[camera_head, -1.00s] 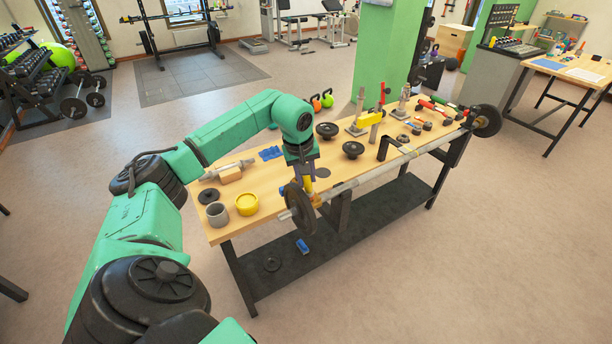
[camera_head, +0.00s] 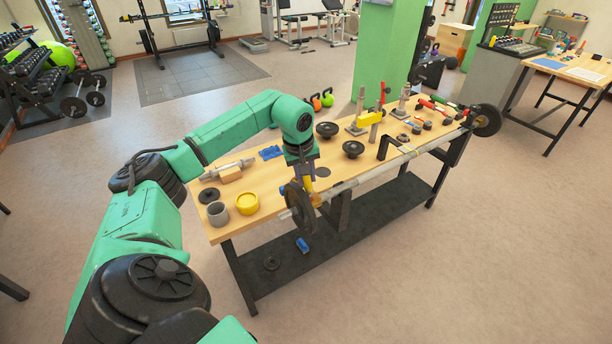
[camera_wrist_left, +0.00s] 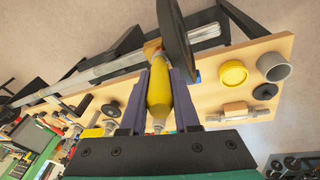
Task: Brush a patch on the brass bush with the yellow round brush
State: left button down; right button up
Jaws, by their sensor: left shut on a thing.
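My left gripper (camera_head: 302,178) reaches down over the front edge of the workbench (camera_head: 270,228). It is shut on the yellow round brush (camera_head: 308,184). In the left wrist view the brush's yellow handle (camera_wrist_left: 160,98) lies between the two purple fingers, pointing away from the wrist. The brass bush (camera_head: 316,200) sits on the barbell's bar, just inside the black plate. It also shows in the left wrist view (camera_wrist_left: 152,48), at the far end of the brush. The bristles are hard to make out, so contact with the bush cannot be told. My right gripper is out of view.
The barbell's black plate (camera_head: 300,207) stands close beside the gripper; its steel bar (camera_head: 370,176) runs along the bench front. Clamps and tools crowd the right.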

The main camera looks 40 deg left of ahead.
pick_arm(q)
jog(key=shift+w, duration=0.1)
jog(key=shift+w+d+r+p, duration=0.1)
jog(key=shift+w+d+p, duration=0.15)
jog(key=shift+w+p, duration=0.45)
jog(key=shift+w+d, duration=0.1)
jog(key=shift+w, duration=0.15)
jog(key=shift+s+a+f+b, duration=0.15)
jog(key=shift+s+b, duration=0.05)
jog(key=shift+s, duration=0.15)
jog(key=shift+s+a+f+b, duration=0.1)
jog(key=shift+s+a+b, duration=0.1)
jog(key=shift+s, duration=0.1)
jog(key=shift+s+r, duration=0.1)
jog(key=shift+s, duration=0.4)
jog(key=shift+w, duration=0.1)
